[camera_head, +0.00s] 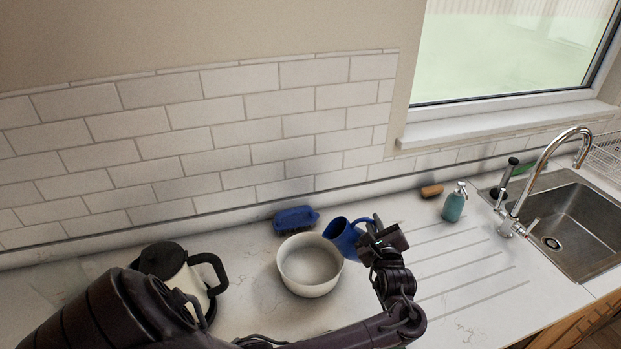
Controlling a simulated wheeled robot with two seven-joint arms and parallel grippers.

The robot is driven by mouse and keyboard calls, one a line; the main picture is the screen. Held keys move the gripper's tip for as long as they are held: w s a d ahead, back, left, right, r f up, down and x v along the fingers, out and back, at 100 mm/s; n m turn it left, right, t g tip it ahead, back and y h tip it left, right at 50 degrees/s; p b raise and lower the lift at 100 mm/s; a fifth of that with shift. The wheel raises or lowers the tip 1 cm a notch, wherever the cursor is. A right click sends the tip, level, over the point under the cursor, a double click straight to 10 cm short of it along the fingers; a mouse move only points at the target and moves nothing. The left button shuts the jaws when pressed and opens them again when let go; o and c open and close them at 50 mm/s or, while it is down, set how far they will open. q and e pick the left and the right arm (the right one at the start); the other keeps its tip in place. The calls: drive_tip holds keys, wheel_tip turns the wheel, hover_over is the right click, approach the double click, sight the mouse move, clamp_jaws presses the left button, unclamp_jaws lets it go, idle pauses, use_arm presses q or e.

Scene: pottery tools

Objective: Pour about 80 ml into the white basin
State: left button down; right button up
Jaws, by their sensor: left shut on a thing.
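The white basin (308,290) stands on the counter in the middle of the view. Its inside looks pale grey, and I cannot tell whether liquid is in it. A blue jug (345,241) is at the basin's upper right rim, tilted with its mouth toward the left. My left gripper (376,238) is shut on the blue jug from its right side, at the handle side, which the fingers partly hide. I see no clear stream at the jug's mouth. My right gripper is not in view.
A blue brush (296,219) lies behind the basin. A white and black kettle (176,268) stands at left, partly behind my left arm. A teal soap bottle (454,204), a brown-orange block (431,191) and the sink (575,225) with its tap are at right. The grooved drainer is clear.

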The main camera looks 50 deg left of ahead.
use_arm(q)
drive_tip(key=shift+r, duration=0.1)
drive_tip(key=shift+w+d+r+m, duration=0.25)
drive_tip(key=shift+m, duration=0.15)
drive_tip(key=w+d+f+m+y+b, duration=0.1)
drive_tip(key=w+d+f+m+b, duration=0.1)
drive_tip(key=w+d+f+m, duration=0.2)
drive_tip(key=shift+w+f+m+b, duration=0.15)
drive_tip(key=shift+f+m+b, duration=0.15)
drive_tip(key=shift+f+m, duration=1.25)
